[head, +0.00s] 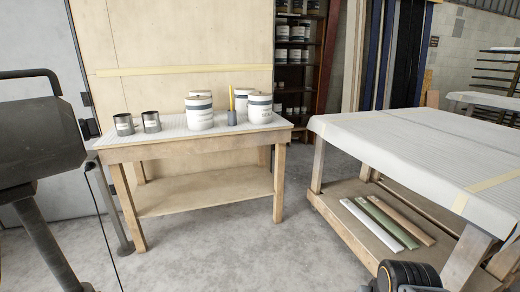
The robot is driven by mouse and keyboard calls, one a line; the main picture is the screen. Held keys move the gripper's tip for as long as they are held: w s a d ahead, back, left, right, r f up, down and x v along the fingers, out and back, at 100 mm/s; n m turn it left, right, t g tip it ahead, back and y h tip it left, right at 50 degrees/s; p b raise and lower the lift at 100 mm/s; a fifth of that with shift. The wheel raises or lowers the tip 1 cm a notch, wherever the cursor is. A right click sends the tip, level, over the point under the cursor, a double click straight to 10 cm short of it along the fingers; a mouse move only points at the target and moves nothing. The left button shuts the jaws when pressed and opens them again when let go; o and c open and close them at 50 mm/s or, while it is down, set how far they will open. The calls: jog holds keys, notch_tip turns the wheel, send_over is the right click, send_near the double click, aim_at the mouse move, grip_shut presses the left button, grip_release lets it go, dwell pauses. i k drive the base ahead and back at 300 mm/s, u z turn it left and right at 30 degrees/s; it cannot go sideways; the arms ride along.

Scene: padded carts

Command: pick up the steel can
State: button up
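Two small dark grey metal cans with pale labels stand upright on the left part of a wooden table in the head view. One steel can (124,125) is nearer the table's left end, and the other steel can (151,122) is just to its right, with a small gap between them. I cannot tell which of the two the task means. My gripper cannot be made out in this view.
Several larger white tins with dark bands (200,120) and a dark cup (232,118) holding a yellow item share the wooden table (200,153). A covered cart (400,140) stands right. Dark equipment (40,140) fills the left edge. Concrete floor (240,235) lies open between.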

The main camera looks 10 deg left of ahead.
aim_at(124, 122)
jog(key=u, duration=0.8)
jog(key=i, duration=1.85)
jog(key=u, duration=1)
jog(key=i, duration=0.2)
jog(key=u, duration=0.15)
